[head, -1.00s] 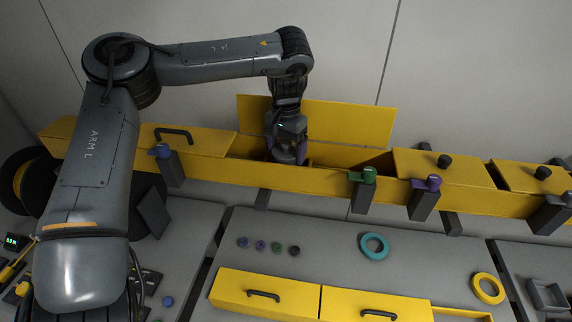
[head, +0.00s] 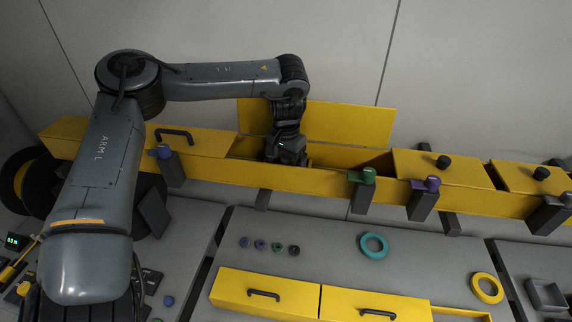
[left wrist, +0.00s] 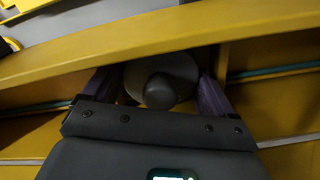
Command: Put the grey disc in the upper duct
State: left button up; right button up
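My left gripper (head: 287,156) is down in the open section of the yellow upper duct (head: 330,183), its fingers hidden behind the front wall in the head view. In the left wrist view, the grey disc (left wrist: 160,84), pale with a darker grey rounded centre, sits between the purple fingers of the gripper (left wrist: 160,92). The fingers appear to touch its rim on both sides. The duct's yellow wall (left wrist: 160,32) runs just beyond the disc. Whether the disc rests on the duct floor cannot be seen. My right gripper is in neither view.
A raised yellow lid (head: 345,122) stands behind the opening. Clamps with green (head: 362,176) and purple (head: 425,184) tops stand along the front wall. Thin teal lines (left wrist: 275,71) run inside the duct. A teal ring (head: 374,245) and several small round pieces lie on the panel below.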

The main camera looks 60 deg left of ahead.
aim_at(286, 158)
pick_arm(q)
jog(key=shift+o, duration=0.8)
notch_tip(286, 158, up, 12)
jog(key=shift+r, duration=0.1)
dwell(0.4)
